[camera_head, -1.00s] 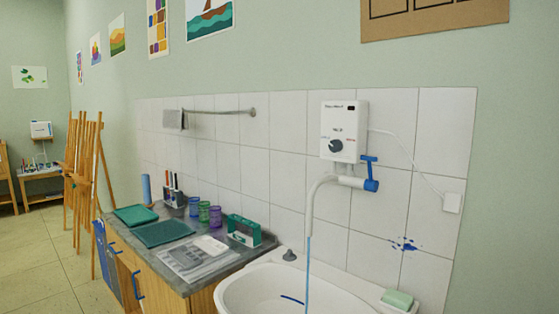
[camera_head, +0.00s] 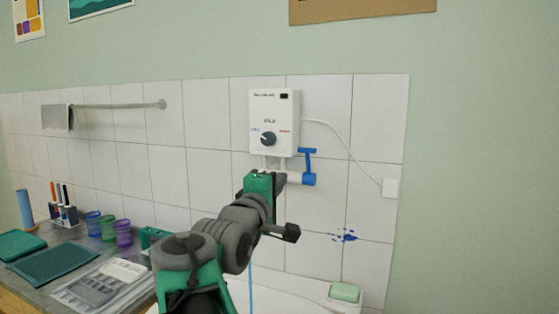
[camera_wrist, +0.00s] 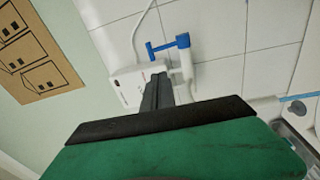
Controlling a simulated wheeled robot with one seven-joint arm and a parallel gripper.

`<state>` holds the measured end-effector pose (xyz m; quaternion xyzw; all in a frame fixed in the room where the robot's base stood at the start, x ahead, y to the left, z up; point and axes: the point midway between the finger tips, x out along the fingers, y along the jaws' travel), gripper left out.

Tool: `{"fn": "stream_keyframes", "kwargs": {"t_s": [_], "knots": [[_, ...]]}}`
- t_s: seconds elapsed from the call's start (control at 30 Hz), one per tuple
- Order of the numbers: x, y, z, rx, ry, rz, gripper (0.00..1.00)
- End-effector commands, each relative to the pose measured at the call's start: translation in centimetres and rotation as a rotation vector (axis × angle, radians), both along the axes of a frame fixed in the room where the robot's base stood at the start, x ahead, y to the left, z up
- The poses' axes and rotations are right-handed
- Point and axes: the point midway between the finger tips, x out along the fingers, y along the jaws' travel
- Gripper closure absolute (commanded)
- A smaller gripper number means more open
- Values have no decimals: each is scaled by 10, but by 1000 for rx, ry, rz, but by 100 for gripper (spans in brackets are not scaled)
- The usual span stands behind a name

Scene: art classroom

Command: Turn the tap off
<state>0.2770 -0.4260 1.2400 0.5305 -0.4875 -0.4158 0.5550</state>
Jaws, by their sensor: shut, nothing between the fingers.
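The tap has a blue T-shaped handle (camera_head: 308,165) below the white water heater (camera_head: 273,125) on the tiled wall. Its white spout is mostly hidden behind my arm in the head view. A thin blue water stream (camera_head: 251,290) shows below, beside my arm. In the wrist view, the blue handle (camera_wrist: 168,47) lies just beyond the fingertips, with the white spout (camera_wrist: 184,75) to its right. My gripper (camera_wrist: 157,85) is shut and empty, pointing toward the heater and tap. I cannot tell whether it touches them. Its fingers are not clearly visible in the head view.
A white basin (camera_head: 285,291) is below, partly hidden by my arm. Green soap (camera_head: 345,292) sits on its right edge. The counter at left holds trays, cups and a pen holder (camera_head: 63,214).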

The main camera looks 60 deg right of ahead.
Motion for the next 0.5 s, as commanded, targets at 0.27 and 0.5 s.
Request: {"fn": "stream_keyframes", "kwargs": {"t_s": [0.27,0.5], "knots": [[-6,-28,19,-47,37,-38,100],[4,-79,25,-44,36,-32,100]]}}
